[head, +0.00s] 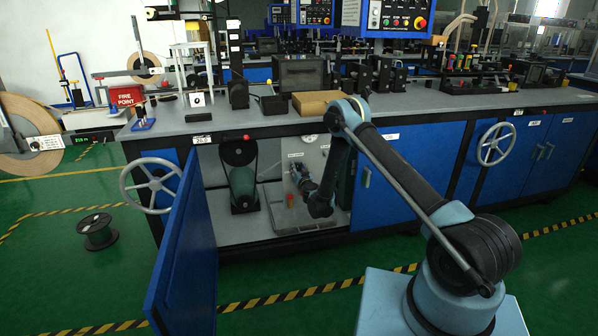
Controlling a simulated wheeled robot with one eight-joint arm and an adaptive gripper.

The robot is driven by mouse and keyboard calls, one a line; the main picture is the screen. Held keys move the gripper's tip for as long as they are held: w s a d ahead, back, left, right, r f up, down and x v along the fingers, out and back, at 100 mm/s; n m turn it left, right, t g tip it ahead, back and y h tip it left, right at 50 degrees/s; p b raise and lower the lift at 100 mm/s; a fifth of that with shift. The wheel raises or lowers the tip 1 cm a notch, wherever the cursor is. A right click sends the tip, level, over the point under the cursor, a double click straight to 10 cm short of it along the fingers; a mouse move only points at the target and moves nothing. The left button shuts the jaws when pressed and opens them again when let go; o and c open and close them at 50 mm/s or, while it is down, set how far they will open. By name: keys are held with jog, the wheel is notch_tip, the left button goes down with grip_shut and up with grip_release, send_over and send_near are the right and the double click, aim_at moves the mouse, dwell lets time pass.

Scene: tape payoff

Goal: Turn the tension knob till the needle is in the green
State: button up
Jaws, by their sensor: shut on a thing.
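My gripper (298,174) is inside the open cabinet under the bench, up against a pale upright panel (314,160). It is shut on what I take to be the tension knob on this panel. The knob itself is hidden by the fingers at this size. A small round dial (309,139) sits high on the panel, above and right of my gripper. Its needle and any green zone are too small to read. A pale label strip (295,155) lies just above my gripper.
A blue cabinet door (185,250) stands open on the left. A dark green machine (241,175) stands left of the panel. A small red object (291,200) is below my gripper. Handwheels (151,186) and (496,144) flank the opening. A black spool (97,232) is on the floor.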

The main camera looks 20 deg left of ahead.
jog(key=shift+w+d, duration=0.15)
jog(key=shift+w, duration=0.05)
jog(key=m, duration=0.7)
jog(key=shift+w+d, duration=0.1)
jog(key=m, duration=0.3)
jog(key=shift+d+m, duration=0.1)
jog(key=shift+m, duration=0.2)
jog(key=m, duration=0.3)
jog(key=shift+f+m, duration=0.1)
jog(key=shift+m, duration=0.2)
jog(key=m, duration=0.3)
jog(key=shift+f+m, duration=0.1)
jog(key=shift+m, duration=0.2)
jog(key=m, duration=0.3)
jog(key=shift+m, duration=0.3)
jog(key=m, duration=0.3)
jog(key=shift+f, duration=0.1)
jog(key=shift+a+m, duration=0.2)
jog(key=shift+m, duration=2)
